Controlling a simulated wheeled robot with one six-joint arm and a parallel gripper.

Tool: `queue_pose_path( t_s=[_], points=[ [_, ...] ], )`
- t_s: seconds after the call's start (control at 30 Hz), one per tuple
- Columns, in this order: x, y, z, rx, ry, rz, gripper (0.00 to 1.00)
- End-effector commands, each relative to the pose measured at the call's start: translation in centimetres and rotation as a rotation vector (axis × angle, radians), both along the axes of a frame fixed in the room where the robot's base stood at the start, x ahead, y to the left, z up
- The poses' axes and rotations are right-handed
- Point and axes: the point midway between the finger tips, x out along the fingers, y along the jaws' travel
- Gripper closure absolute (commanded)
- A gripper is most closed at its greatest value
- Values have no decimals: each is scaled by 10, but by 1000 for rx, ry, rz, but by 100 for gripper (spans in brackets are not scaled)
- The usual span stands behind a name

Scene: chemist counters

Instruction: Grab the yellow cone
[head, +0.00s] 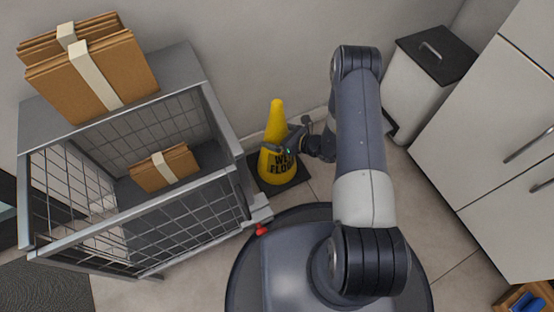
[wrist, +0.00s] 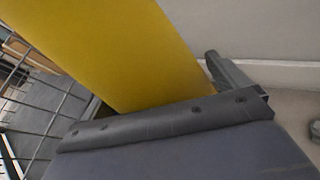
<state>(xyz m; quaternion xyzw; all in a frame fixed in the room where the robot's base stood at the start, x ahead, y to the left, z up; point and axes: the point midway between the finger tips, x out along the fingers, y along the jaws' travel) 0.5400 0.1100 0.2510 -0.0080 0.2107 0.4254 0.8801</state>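The yellow cone (head: 277,126) stands upright on its dark square base (head: 276,183) on the floor, with dark lettering on its lower front. My gripper (head: 289,136) is at the cone's right side, about mid-height, with its fingers spread apart. One finger crosses the front of the cone; the other is to its upper right. In the wrist view the cone (wrist: 115,50) fills the upper left, close against the gripper. One finger shows at the right; the other fingertip is not clear. I cannot tell whether either finger touches the cone.
A grey mesh cage cart (head: 160,215) with brown folder bundles (head: 92,75) on top and another inside stands left of the cone. The wall is close behind. A white bin with a black lid (head: 437,54) and white cabinets (head: 490,150) stand at the right.

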Motion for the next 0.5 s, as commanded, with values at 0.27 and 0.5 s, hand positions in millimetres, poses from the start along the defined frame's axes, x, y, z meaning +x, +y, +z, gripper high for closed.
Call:
queue_pose_path(
  t_s=[0.27,0.5],
  points=[
    [0,0,0,0,0,0,28],
    [-1,0,0,0,0,1,47]
  ],
)
